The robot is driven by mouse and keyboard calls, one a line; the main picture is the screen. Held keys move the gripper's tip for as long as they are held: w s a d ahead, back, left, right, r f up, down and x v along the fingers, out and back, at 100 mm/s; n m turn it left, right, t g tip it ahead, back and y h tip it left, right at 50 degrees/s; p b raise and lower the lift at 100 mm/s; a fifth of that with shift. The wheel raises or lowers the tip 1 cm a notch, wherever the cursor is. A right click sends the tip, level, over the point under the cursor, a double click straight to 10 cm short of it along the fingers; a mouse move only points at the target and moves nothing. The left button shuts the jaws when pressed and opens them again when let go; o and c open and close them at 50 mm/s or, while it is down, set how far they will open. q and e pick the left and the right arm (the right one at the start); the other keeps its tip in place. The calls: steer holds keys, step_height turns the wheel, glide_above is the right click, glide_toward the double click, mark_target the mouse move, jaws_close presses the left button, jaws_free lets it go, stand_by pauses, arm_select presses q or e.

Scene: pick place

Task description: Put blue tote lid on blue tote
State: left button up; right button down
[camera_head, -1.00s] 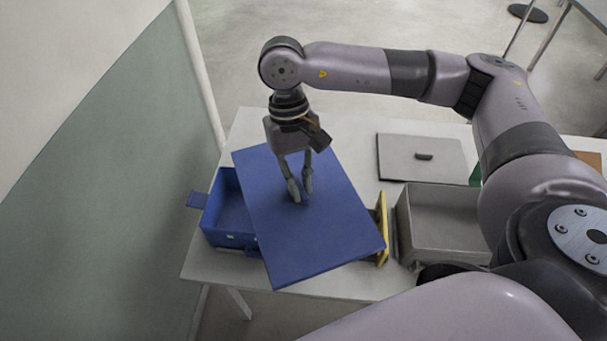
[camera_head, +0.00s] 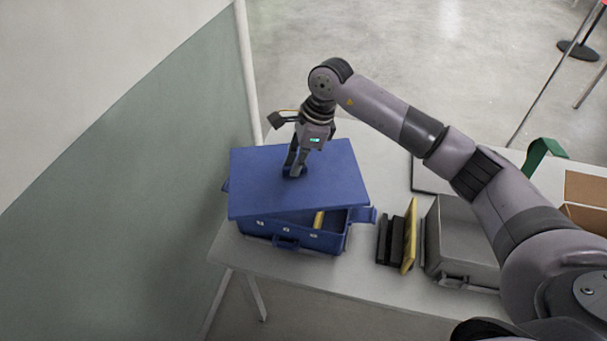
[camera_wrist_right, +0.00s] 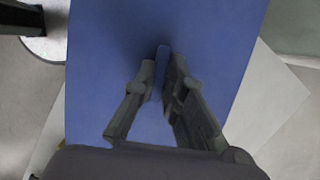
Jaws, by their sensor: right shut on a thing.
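The blue tote lid (camera_head: 262,184) is a flat blue panel, slightly tilted, over the blue tote (camera_head: 318,238) in the head view. My right gripper (camera_head: 294,172) is shut on the lid's handle near its middle. The lid hides most of the tote's opening; the front right part of the opening still shows, with something yellow inside. I cannot tell whether the lid touches the rim. In the right wrist view, the lid (camera_wrist_right: 215,40) fills the middle and my right gripper (camera_wrist_right: 160,88) has its fingers on either side of the raised handle. My left gripper is not in view.
A brown box (camera_head: 585,188) and a green item (camera_head: 541,153) are farther right. A wall borders the left.

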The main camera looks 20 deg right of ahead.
steer(key=w+f+m, duration=0.1)
steer(key=m, duration=0.1)
steer(key=w+d+f+m+t, duration=0.1)
steer(key=w+m, duration=0.1)
steer(key=shift+f+h, duration=0.15)
steer(key=shift+h, duration=0.15)
step_height(320, 180, down, 7)
steer(key=b, duration=0.4)
steer(key=shift+b, duration=0.4)
stand_by(0.4)
steer(key=shift+f+b, duration=0.2)
steer(key=shift+b, duration=0.5)
stand_by(0.8)
steer(key=shift+f+b, duration=0.6)
steer(key=shift+b, duration=0.2)
stand_by(0.6)
steer(key=c, duration=1.6)
jaws_free()
steer(key=shift+s, duration=0.1)
steer(key=shift+o, duration=0.2)
